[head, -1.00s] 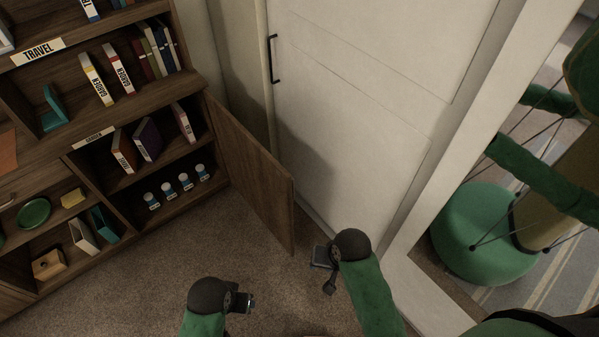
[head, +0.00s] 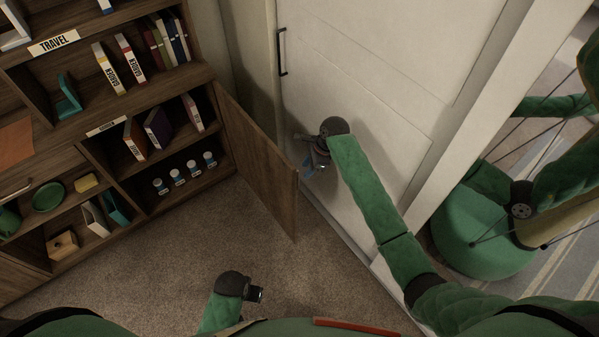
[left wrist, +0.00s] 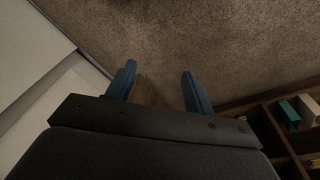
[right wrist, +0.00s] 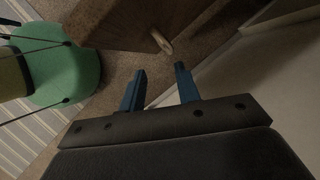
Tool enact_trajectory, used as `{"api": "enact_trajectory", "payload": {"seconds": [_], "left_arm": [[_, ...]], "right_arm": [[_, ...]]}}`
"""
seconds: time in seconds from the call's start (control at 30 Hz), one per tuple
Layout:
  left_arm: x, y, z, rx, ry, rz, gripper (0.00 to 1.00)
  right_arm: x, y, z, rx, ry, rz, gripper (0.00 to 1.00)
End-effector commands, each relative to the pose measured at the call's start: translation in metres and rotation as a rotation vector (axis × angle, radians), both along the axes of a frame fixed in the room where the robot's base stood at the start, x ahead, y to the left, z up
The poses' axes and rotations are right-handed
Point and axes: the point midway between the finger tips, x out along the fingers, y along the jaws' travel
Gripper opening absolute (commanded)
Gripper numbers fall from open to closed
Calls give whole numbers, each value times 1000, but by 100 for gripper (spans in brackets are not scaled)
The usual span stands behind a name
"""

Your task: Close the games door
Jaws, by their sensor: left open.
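The wooden cabinet door (head: 258,160) stands swung open from the bookcase, its free edge toward the white wall panel. My right gripper (head: 312,160) is just beyond this free edge, on the white-panel side. My left gripper (head: 256,294) is low over the carpet, away from the door. Its fingers (left wrist: 158,72) are apart and empty in the left wrist view.
The bookcase (head: 100,122) holds books, several small white-and-blue jars (head: 178,177), a green plate (head: 48,196) and a wooden block (head: 62,245). The white panel (head: 375,110) with a black handle (head: 282,52) is close behind the right gripper. Carpet (head: 180,270) before the bookcase is clear.

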Motion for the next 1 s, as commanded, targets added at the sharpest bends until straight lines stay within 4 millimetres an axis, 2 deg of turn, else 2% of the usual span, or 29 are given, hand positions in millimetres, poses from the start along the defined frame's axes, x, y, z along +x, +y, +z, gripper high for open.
{"api": "enact_trajectory", "payload": {"seconds": [0.1, 0.23, 0.7, 1.0], "left_arm": [[-1, 1, -4, 3, 3, 0, 52], [-2, 2, -10, 4, 3, 1, 52], [-10, 7, -50, 11, 5, 2, 52], [-11, 8, -59, 11, 3, 3, 52]], "right_arm": [[13, 0, 6, 1, 27, -50, 33], [16, 1, 3, 0, 40, -70, 33], [15, 24, -53, 0, 39, -70, 33], [15, 29, -66, 1, 37, -70, 33]]}}
